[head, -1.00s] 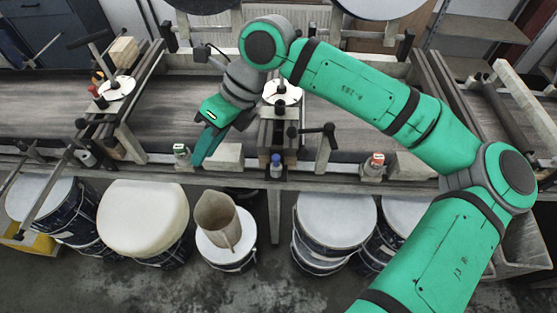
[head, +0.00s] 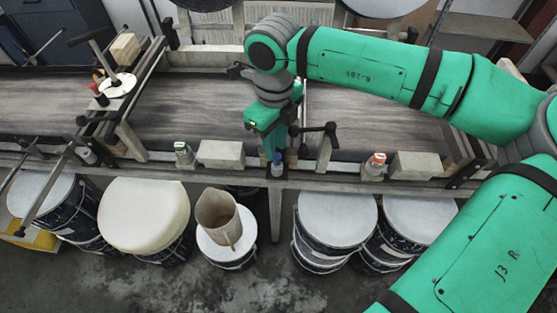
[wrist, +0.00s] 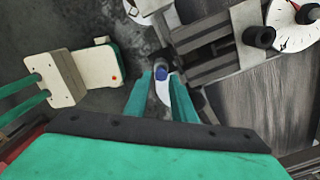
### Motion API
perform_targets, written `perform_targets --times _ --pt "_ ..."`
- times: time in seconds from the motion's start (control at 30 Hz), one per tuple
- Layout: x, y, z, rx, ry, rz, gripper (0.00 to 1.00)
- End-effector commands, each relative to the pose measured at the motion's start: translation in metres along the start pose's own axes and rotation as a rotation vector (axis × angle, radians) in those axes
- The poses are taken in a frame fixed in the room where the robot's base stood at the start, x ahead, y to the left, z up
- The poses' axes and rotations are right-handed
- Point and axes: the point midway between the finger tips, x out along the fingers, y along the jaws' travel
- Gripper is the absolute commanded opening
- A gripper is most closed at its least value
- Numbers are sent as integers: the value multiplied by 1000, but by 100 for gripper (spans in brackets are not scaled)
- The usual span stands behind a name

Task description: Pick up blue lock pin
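The blue lock pin (head: 277,163) has a blue top and a greyish lower part, and stands at the front rail of the conveyor, in the middle of the head view. In the wrist view the blue top of the pin (wrist: 160,73) shows between the tips of my gripper (wrist: 162,82). The two teal fingers are apart, one on each side of it. I cannot tell whether they touch it or are still above it. In the head view my gripper (head: 279,145) points down just behind and over the pin, partly hiding the post there.
A green-capped piece (head: 181,150) and a pale block (head: 221,154) stand left along the rail; a red-capped piece (head: 376,160) and another block (head: 415,165) stand right. A black-handled clamp (head: 325,138) is close on the right. White-topped drums (head: 337,220) line the floor in front.

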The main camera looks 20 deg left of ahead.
Motion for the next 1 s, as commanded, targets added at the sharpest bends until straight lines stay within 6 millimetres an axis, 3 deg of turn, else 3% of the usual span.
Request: perform_targets --times 0.17,0.5,0.77,0.9,1.0 --pt "12 -2 -3 8 1 2 23" --pt "53 -3 -2 9 0 2 23" --pt "56 -3 -1 6 -1 -1 23" --pt "56 -2 2 1 1 -2 0" --pt "56 -1 4 -3 0 -3 0"
